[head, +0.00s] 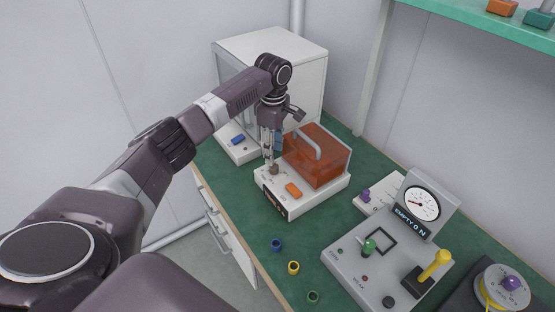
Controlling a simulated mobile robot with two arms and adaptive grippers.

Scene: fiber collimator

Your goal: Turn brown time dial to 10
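The brown time dial (274,169) is a small knob on top of the white device with the orange see-through cover (318,160). My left gripper (270,157) points straight down at the dial, with its fingertips at or just above it. Whether the fingers touch the dial or are closed around it is too small to tell. The dial's marks are partly hidden by the gripper. A dark display (272,204) on the device's front edge is too small to read. My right gripper is out of view.
An orange button (293,190) sits beside the dial. A white cabinet (285,55) stands behind. A grey control box (375,265) with a yellow lever (436,264) and a gauge (422,204) is at the right. Small coloured rings, such as the yellow one (293,268), lie in front.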

